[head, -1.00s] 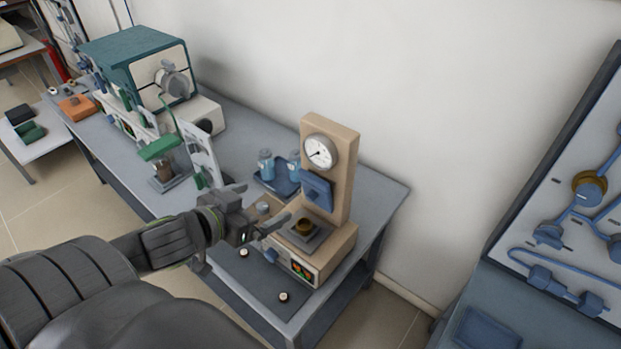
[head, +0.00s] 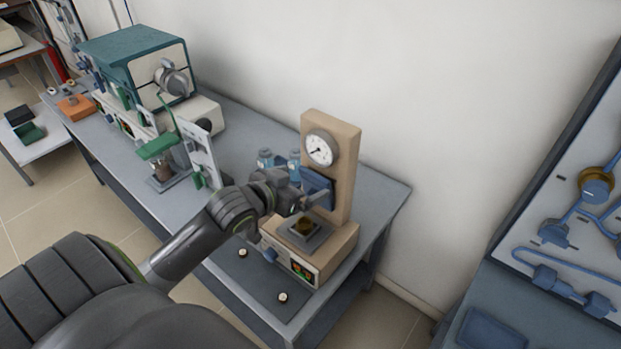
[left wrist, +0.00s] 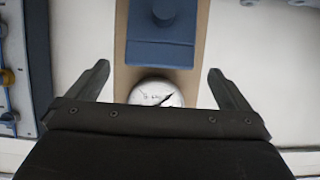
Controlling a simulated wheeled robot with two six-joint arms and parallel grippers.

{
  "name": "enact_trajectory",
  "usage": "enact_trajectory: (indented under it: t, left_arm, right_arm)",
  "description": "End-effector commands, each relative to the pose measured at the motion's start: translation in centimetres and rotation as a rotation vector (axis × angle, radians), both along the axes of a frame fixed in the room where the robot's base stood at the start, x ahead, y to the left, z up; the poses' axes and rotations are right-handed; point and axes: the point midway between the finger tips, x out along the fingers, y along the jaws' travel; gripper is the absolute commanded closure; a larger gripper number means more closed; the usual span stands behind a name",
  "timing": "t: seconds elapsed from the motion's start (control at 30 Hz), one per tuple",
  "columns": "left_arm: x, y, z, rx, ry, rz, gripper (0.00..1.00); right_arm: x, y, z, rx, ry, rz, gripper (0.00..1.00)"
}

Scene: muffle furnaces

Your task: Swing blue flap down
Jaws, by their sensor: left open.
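The blue flap (head: 317,183) stands upright against the front of the tan column (head: 343,182), below a round dial gauge (head: 320,149). My left gripper (head: 322,197) is in front of the flap's lower part and hides some of it. In the left wrist view, which looks upside down, the blue flap (left wrist: 160,52) with its round knob lies ahead, between the lines of my spread, empty fingers (left wrist: 158,72). I cannot tell whether a finger touches it. My right gripper is out of view.
A green-topped furnace (head: 135,65) is at the far left. The bench's right end is clear.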

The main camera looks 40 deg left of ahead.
Motion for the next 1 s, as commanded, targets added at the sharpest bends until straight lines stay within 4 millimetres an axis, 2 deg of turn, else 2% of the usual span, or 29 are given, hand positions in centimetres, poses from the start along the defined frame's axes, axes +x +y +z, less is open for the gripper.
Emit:
enact_trajectory:
  t: [0.1,0.3,0.7,1.0]
  left_arm:
    - [1.9,-0.3,-0.7,-0.005,-0.001,0.000,0.00]
    - [3.6,-0.3,-1.5,-0.002,0.001,0.001,0.00]
    - [4.2,-0.4,-1.7,0.000,0.000,-0.001,0.00]
    - [4.1,-0.4,-1.7,0.000,0.001,-0.001,0.39]
  right_arm:
    - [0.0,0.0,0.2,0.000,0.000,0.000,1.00]
    - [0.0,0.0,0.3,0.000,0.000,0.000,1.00]
    - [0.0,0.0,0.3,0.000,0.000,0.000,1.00]
    - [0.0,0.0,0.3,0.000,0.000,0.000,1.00]
